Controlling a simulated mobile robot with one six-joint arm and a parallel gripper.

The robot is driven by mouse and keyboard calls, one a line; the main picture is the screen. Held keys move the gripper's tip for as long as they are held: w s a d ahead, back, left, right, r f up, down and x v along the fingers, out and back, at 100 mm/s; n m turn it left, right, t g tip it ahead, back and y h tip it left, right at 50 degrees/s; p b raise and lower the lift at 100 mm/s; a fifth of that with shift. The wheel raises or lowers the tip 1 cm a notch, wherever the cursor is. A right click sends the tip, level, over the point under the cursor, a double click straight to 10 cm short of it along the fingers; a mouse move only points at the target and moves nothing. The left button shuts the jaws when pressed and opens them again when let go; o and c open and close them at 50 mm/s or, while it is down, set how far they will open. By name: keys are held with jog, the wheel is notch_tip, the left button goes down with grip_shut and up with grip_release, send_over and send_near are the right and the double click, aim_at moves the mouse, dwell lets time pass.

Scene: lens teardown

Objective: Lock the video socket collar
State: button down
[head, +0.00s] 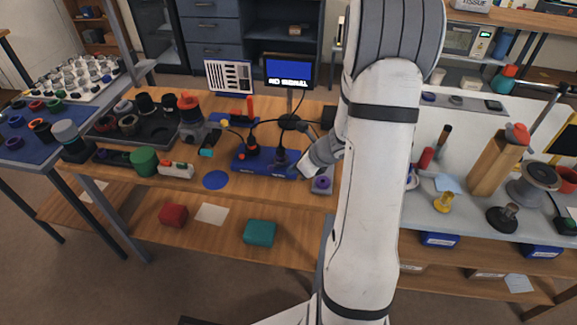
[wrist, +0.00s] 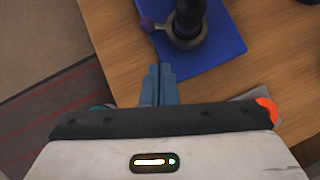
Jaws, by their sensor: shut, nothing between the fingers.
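A blue socket box (head: 265,165) stands on the wooden bench, with two dark plugs and cables on top. In the wrist view, the blue box (wrist: 222,62) carries a dark upright plug (wrist: 190,12). A grey ring collar (wrist: 187,40) sits around the plug's base. Its short lever ends in a purple knob (wrist: 147,24) pointing left. My gripper (wrist: 155,68) is shut and empty, its blue fingers just below the knob in the picture and apart from it. In the head view my arm ends right of the box, and the fingertips cannot be made out.
A monitor (head: 289,71) shows a blue screen reading "NO SIGNAL". Beside it stands a striped chart (head: 229,76). A grey pad with a purple knob (head: 321,184) lies right of the box. A dark tray (head: 135,130) of lens parts is at left. Cables run behind the box.

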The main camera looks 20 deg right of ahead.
jog(key=p+v, duration=0.1)
jog(key=v, duration=0.9)
jog(key=shift+s, duration=0.5)
